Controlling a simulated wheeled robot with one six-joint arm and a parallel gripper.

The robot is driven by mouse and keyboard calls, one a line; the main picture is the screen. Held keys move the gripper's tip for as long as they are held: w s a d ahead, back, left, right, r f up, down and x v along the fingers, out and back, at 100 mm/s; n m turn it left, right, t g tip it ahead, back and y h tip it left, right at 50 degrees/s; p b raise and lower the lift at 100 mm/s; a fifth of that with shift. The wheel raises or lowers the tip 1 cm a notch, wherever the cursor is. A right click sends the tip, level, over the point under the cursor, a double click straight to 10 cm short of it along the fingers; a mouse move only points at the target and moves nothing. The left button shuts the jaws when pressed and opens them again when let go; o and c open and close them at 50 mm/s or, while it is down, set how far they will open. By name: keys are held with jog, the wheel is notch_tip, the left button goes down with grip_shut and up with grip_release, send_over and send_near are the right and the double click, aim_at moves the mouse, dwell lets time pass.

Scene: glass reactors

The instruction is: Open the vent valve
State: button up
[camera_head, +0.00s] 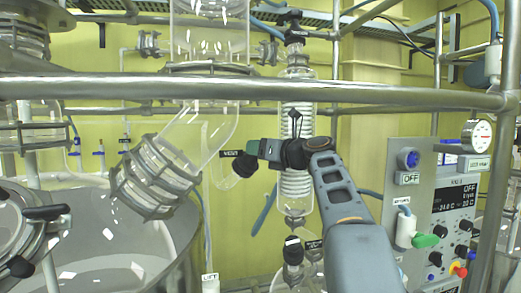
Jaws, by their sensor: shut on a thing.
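The vent valve (244,166) shows as a small dark knob beside a black label (229,153) that appears to read "VENT". It sits at the end of a curved glass tube, left of the coiled glass condenser. My gripper (254,149) reaches in from the right, in front of the condenser, and is shut on the vent valve. The fingertips are small and dark, and they hide part of the knob. I cannot tell the exact angle of the valve handle.
A metal rail (260,87) crosses above my arm. The coiled condenser (297,185) stands close behind my wrist. A glass elbow with a clamped flange (157,180) and a large vessel (110,235) are at left. A control panel (450,215) is at right.

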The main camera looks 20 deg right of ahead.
jog(key=shift+n+y, duration=0.3)
jog(key=n+g+y+p, duration=0.1)
jog(key=n+y, duration=0.1)
jog(key=n, duration=0.1)
jog(key=n+g+y+p, duration=0.1)
jog(key=n, duration=0.1)
jog(key=shift+r+n+y, duration=0.1)
jog(key=shift+n+y, duration=0.3)
jog(key=n+g+y, duration=0.2)
jog(key=n, duration=0.1)
jog(key=shift+w+n+g, duration=0.1)
jog(key=shift+n+g, duration=0.2)
jog(key=shift+n, duration=0.1)
jog(key=shift+n+g+y, duration=0.6)
jog(key=shift+n+g, duration=0.5)
jog(key=shift+n, duration=0.5)
jog(key=shift+n+g, duration=0.8)
jog(key=shift+n, duration=0.1)
jog(key=o, duration=0.9)
jog(key=shift+m+t, duration=0.3)
jog(key=shift+m, duration=0.1)
